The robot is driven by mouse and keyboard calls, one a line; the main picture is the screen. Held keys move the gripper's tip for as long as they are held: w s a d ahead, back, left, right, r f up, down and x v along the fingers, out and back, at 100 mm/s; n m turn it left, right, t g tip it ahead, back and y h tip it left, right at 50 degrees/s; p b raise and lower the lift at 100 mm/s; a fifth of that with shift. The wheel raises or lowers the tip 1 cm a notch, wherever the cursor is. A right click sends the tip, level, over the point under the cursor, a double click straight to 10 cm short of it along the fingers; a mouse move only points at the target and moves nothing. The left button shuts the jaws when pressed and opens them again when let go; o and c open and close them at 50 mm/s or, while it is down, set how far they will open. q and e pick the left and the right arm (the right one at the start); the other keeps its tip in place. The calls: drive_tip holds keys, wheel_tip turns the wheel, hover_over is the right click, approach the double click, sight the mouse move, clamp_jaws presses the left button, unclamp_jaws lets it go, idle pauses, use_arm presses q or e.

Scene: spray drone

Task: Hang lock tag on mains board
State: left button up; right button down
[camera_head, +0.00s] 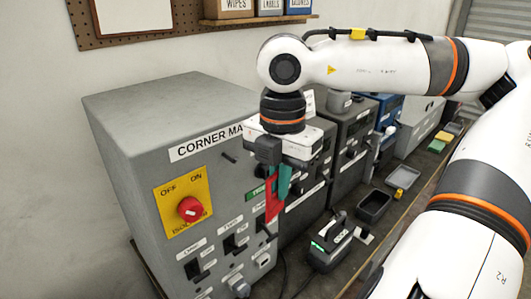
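The mains board (140,125) is a large grey cabinet at the left, with a label starting "CORNER MA" that my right gripper partly hides. A small dark peg (229,158) sticks out of the front, under the label. My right gripper (277,178) points down in front of the board's right part, to the right of the peg. It appears shut on a red tag (273,205), which hangs below it beside a teal piece. My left gripper is out of view.
Several switches sit low on the board's front. A small device with a handle (328,243) and dark trays (374,205) stand on the bench to the right. More grey and blue units (384,108) line the wall behind my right arm. A shelf with boxes is above.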

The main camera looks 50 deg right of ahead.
drive_tip(key=shift+w+a+r+m, duration=0.4)
drive_tip(key=shift+a+r+m, duration=0.2)
drive_tip(key=shift+m, duration=0.5)
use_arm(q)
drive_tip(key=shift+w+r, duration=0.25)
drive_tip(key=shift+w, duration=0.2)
use_arm(e)
drive_tip(key=shift+w+d, duration=0.1)
